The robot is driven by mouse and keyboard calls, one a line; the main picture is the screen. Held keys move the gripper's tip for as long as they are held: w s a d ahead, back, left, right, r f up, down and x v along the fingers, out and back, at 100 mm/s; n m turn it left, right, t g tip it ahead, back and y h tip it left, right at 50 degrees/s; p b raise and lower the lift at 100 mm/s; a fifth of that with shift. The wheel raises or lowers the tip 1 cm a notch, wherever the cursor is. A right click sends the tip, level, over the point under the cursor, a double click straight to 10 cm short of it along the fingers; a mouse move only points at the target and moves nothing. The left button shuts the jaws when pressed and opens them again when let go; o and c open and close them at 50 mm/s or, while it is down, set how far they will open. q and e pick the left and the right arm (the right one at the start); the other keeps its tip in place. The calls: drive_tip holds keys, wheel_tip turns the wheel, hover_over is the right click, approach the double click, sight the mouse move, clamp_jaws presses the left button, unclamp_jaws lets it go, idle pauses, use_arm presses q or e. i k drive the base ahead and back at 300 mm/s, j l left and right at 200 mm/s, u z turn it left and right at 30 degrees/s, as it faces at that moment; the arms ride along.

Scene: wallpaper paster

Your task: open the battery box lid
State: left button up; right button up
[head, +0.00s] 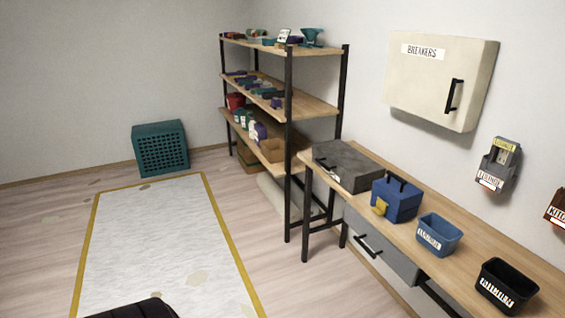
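A blue box (396,203) with a closed lid, a dark handle on top and a yellow patch on its front stands on the wooden workbench. A dark grey case (348,165), also shut, lies on the bench to its left and farther back. Neither has a readable label, so I cannot tell for sure which is the battery box. Neither of my grippers is in view.
The workbench (450,245) also bears an open blue bin (439,234) and an open black bin (507,286). A breaker cabinet (440,80) hangs above. A loaded shelf rack (288,130) stands beyond. A teal crate (160,148) sits beyond the yellow-edged floor sheet (150,240).

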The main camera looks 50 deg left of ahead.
sight(355, 168)
drive_tip(key=u, duration=1.3)
drive_tip(key=z, duration=0.35)
drive_tip(key=i+j+z, duration=0.15)
drive_tip(key=j+z, duration=0.15)
drive_tip(key=i+j+z, duration=0.15)
drive_tip(key=j+z, duration=0.45)
drive_tip(key=i+j+z, duration=0.1)
drive_tip(key=j+z, duration=0.2)
drive_tip(key=j, duration=0.1)
